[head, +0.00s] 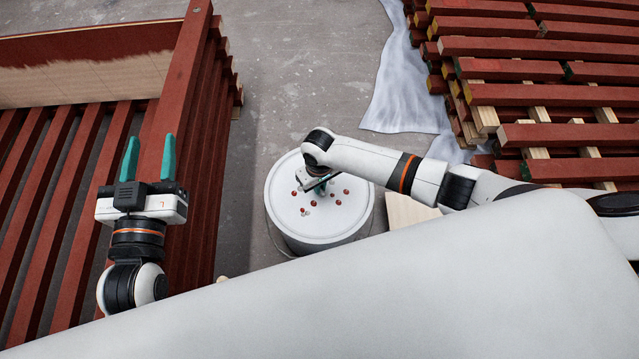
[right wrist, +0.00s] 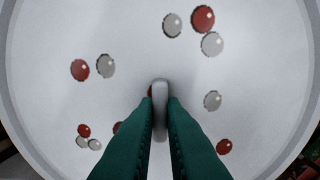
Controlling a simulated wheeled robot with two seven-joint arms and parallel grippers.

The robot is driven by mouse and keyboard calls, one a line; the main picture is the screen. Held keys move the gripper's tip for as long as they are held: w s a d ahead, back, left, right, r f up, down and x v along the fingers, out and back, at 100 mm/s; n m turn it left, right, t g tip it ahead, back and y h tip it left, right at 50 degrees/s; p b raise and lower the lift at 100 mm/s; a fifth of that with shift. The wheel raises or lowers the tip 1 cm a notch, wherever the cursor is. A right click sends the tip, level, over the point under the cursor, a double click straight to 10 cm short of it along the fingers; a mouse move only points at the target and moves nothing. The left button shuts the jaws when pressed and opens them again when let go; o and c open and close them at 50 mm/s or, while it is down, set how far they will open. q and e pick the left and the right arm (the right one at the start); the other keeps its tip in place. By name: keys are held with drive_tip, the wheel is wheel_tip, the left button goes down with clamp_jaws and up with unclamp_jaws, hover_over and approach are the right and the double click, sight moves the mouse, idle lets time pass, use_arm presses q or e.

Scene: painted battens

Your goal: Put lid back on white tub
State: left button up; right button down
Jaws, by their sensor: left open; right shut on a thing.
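The white tub (head: 322,247) stands on the floor in the middle of the head view. Its round white lid (head: 345,172), spotted with red and grey dots, lies over its top. I cannot tell whether the lid is fully seated or held slightly above the rim. My right gripper (head: 320,190) points down at the lid's middle. In the right wrist view its green fingers are shut on the pale upright handle (right wrist: 160,95) of the lid (right wrist: 135,35). My left gripper (head: 148,158) is open and empty at the left, above the red battens.
A rack of red battens (head: 195,110) stands left of the tub. Stacked red and bare battens (head: 545,90) fill the right, with a pale cloth (head: 405,85) beside them. Bare floor (head: 285,70) lies behind the tub. A pale board (head: 405,212) lies right of it.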

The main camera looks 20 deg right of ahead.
drive_tip(key=c, duration=0.9)
unclamp_jaws()
drive_tip(key=shift+c, duration=0.2)
